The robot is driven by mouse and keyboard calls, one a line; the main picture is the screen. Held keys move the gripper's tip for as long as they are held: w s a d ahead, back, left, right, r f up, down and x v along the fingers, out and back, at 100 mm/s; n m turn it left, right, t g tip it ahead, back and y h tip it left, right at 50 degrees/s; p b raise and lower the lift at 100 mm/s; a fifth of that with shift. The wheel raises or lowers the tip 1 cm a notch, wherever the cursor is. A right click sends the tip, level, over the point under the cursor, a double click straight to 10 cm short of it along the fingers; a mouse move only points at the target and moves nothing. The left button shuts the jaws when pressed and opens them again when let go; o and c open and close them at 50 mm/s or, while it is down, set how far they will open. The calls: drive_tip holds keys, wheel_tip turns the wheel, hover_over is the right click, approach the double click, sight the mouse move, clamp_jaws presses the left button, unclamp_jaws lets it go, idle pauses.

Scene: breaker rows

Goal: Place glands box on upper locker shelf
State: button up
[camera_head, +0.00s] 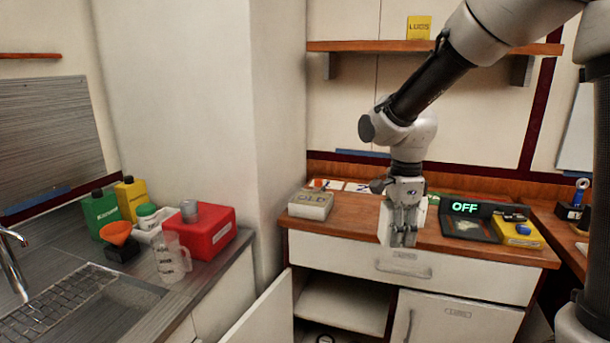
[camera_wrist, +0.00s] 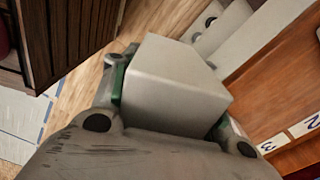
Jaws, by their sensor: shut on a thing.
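My gripper (camera_head: 403,236) points down at the front edge of the wooden counter, above the drawer front. It is shut on a plain pale box (camera_head: 421,220), which shows on both sides of the fingers. In the wrist view the box (camera_wrist: 175,85) fills the space between the two finger pads; no label on it can be read. Below the counter at left, an open cabinet (camera_head: 340,304) shows a pale shelf board inside, with a dark object low beneath it. Its door (camera_head: 262,316) stands open to the left. I cannot tell whether this is the locker.
A box marked OLD (camera_head: 311,204) sits on the counter's left end. An OFF display (camera_head: 465,208) and a yellow device (camera_head: 517,233) stand at right. A wall shelf (camera_head: 365,46) holds a yellow LUGS box (camera_head: 419,28). The left sink counter holds bottles and a red can (camera_head: 205,232).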

drive_tip(key=n, duration=0.1)
drive_tip(key=w+n, duration=0.1)
drive_tip(key=n, duration=0.2)
drive_tip(key=shift+w+a+r, duration=0.1)
drive_tip(key=shift+w+a, duration=0.25)
drive_tip(key=w+d+f+n, duration=0.2)
drive_tip(key=w+f+n, duration=0.55)
drive_tip(key=n, duration=0.55)
drive_tip(key=s+d+f, duration=0.1)
drive_tip(key=d+f, duration=0.6)
drive_tip(key=f, duration=0.3)
drive_tip(key=shift+s+f, duration=0.2)
drive_tip(key=shift+f, duration=0.05)
drive_tip(key=shift+d, duration=0.1)
